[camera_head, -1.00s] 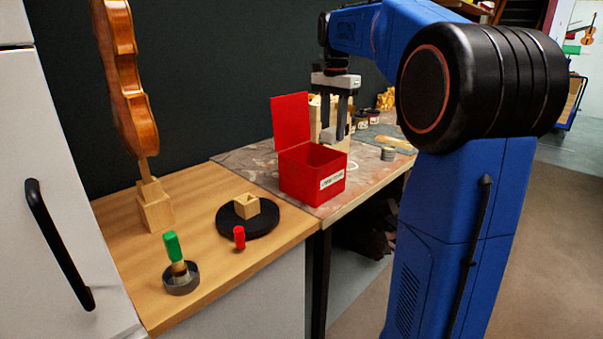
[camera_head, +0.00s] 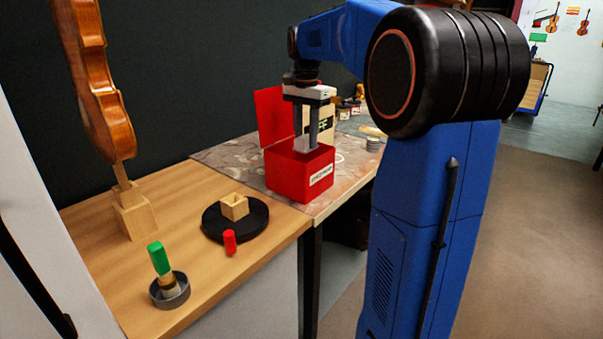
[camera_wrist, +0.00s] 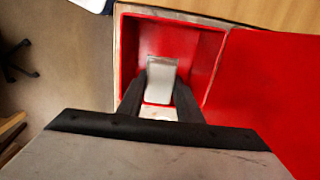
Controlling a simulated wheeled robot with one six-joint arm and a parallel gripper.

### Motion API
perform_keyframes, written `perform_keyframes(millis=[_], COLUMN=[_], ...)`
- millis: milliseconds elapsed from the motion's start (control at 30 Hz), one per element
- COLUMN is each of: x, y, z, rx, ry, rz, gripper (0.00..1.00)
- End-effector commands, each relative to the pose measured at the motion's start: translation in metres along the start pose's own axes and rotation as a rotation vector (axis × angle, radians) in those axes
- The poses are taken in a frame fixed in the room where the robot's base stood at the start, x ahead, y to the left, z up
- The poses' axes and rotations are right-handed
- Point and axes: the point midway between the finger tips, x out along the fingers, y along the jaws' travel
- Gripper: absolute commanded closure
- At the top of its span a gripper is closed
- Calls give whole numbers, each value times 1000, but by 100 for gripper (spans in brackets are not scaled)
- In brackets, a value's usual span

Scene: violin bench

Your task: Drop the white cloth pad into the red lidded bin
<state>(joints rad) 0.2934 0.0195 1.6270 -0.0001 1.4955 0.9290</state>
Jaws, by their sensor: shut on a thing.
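The red bin (camera_head: 290,178) stands on the worktop with its lid (camera_head: 271,116) raised upright; a white label is on its front. In the wrist view the bin's open inside (camera_wrist: 205,48) lies below my gripper, with the lid to the right. My gripper (camera_head: 307,148) points down over the bin's opening, its fingertips at about rim level in the head view. My gripper is shut on the white cloth pad (camera_wrist: 161,78), which shows between the fingers. In the head view the pad (camera_head: 304,143) is a small pale patch at the fingertips.
A violin (camera_head: 98,90) stands on a wooden block at the left. A green-topped brush (camera_head: 160,260) stands in a grey dish. Small jars sit behind the bin.

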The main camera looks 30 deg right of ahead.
Motion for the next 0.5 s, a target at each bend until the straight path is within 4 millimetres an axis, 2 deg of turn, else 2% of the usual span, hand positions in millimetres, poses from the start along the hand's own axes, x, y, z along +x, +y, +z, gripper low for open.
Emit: perform_keyframes(millis=[367,400,500], x=[5,5,5], y=[0,0,0], z=[0,0,0], rx=[0,0,0], ry=[0,0,0], rz=[0,0,0], gripper=[89,66,46])
